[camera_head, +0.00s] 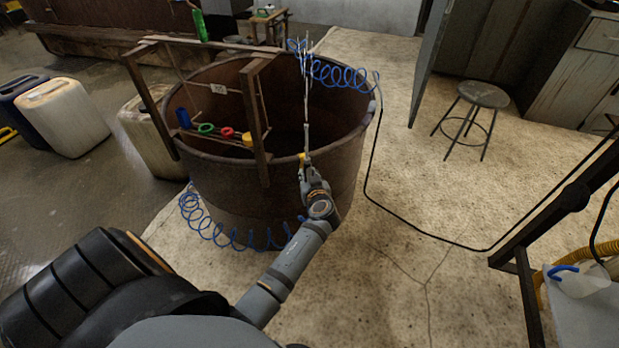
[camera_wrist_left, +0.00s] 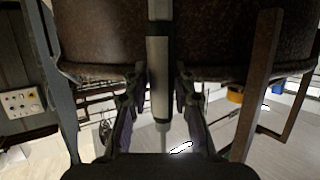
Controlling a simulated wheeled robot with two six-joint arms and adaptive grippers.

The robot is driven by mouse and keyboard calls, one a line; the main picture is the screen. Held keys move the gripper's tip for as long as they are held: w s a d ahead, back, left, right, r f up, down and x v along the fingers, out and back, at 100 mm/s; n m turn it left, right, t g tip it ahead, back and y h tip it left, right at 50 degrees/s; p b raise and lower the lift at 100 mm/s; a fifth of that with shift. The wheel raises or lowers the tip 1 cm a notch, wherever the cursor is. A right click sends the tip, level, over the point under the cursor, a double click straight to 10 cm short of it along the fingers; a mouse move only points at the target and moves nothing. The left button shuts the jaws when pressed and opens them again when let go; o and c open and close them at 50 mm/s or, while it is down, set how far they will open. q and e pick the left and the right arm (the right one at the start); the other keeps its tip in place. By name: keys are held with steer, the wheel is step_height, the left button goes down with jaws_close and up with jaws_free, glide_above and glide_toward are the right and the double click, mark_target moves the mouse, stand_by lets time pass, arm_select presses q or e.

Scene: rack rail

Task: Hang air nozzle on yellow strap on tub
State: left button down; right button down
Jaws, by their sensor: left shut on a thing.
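The air nozzle (camera_head: 306,110) is a long thin grey wand, also seen in the left wrist view (camera_wrist_left: 158,65). My left gripper (camera_head: 305,167) is shut on it at the near rim of the brown tub (camera_head: 335,170), and the wand points up and away over the tub. The yellow strap (camera_head: 248,139) sits beside the near post of the wooden frame on the tub, left of my gripper; a yellow band (camera_wrist_left: 235,95) shows right of the wand in the wrist view. Nozzle and strap are apart. My right gripper is not in view.
Red (camera_head: 227,133), green (camera_head: 206,128) and blue (camera_head: 183,118) straps line the frame (camera_head: 258,110). A blue coiled hose (camera_head: 340,75) hangs over the tub's far side and loops below its front. A stool (camera_head: 483,95) stands right; the floor right of the tub is mostly clear.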

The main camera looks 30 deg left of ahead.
arm_select(q)
steer(key=shift+w+a+r+b, duration=0.1)
steer(key=shift+w+a+b, duration=0.3)
steer(key=shift+w+a, duration=0.6)
steer(key=shift+a+r, duration=0.2)
steer(key=shift+r, duration=0.15)
steer(key=shift+f+b, duration=0.5)
steer(key=shift+b, duration=0.25)
steer(key=shift+s+f+b, duration=0.1)
steer(key=shift+f+b, duration=0.5)
steer(key=shift+f, duration=0.2)
steer(key=shift+f, duration=0.1)
step_height(320, 180, down, 2)
steer(key=shift+s+d+f+b, duration=0.1)
steer(key=shift+f+b, duration=0.05)
steer(key=shift+b, duration=1)
